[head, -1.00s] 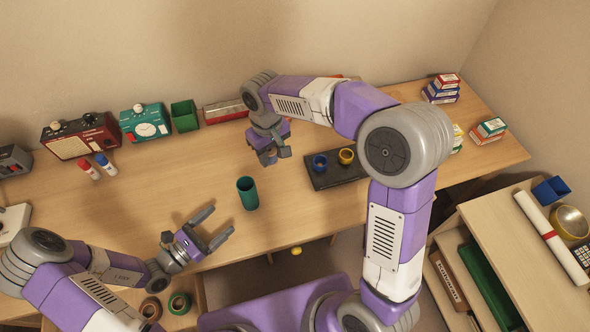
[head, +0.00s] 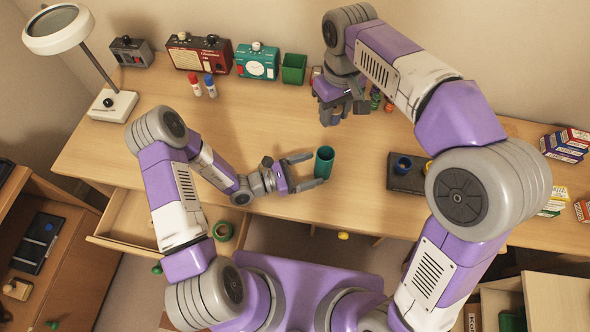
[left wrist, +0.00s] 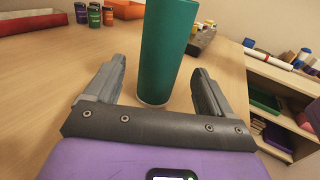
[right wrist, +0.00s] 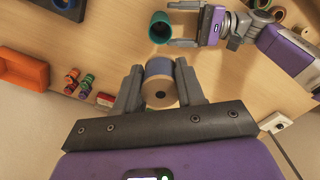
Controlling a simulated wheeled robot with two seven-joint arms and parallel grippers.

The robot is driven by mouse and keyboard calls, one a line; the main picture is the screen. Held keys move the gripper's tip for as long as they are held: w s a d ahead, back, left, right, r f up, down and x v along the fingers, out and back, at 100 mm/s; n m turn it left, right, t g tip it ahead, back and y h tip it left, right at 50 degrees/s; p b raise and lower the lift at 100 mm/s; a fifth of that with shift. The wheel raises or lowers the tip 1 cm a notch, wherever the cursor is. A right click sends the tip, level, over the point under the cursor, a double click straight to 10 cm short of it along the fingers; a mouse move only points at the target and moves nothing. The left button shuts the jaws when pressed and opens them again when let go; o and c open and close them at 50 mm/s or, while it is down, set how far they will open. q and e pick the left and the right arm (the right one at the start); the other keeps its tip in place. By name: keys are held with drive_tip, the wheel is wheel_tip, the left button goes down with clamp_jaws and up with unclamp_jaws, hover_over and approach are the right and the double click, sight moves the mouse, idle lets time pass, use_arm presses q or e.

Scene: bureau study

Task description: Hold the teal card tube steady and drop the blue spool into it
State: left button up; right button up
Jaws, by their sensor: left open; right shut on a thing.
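The teal card tube (head: 324,161) stands upright on the desk near its front edge. My left gripper (head: 310,170) is open low beside the desk top, its fingers on either side of the tube. The left wrist view shows the tube (left wrist: 168,45) between the two fingers, with gaps on both sides. My right gripper (head: 345,112) is up behind the tube, above the desk. In the right wrist view it is shut on the blue spool (right wrist: 160,86), whose pale wooden end faces the camera. The tube's open mouth (right wrist: 161,28) shows beyond the spool. The spool is hidden in the head view.
A dark tray (head: 405,183) with a blue and a yellow round item lies right of the tube. Radios (head: 198,55), a green bin (head: 294,68) and a lamp (head: 110,103) line the back and left. An open drawer (head: 125,225) juts out at front left. The desk's middle is clear.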

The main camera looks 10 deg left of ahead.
sight(316, 168)
use_arm(q)
drive_tip(key=shift+x, duration=2.15)
drive_tip(key=c, duration=1)
drive_tip(key=shift+c, duration=0.2)
use_arm(e)
wheel_tip(316, 168, down, 13)
drive_tip(key=o, duration=1.1)
drive_tip(key=shift+r, duration=0.1)
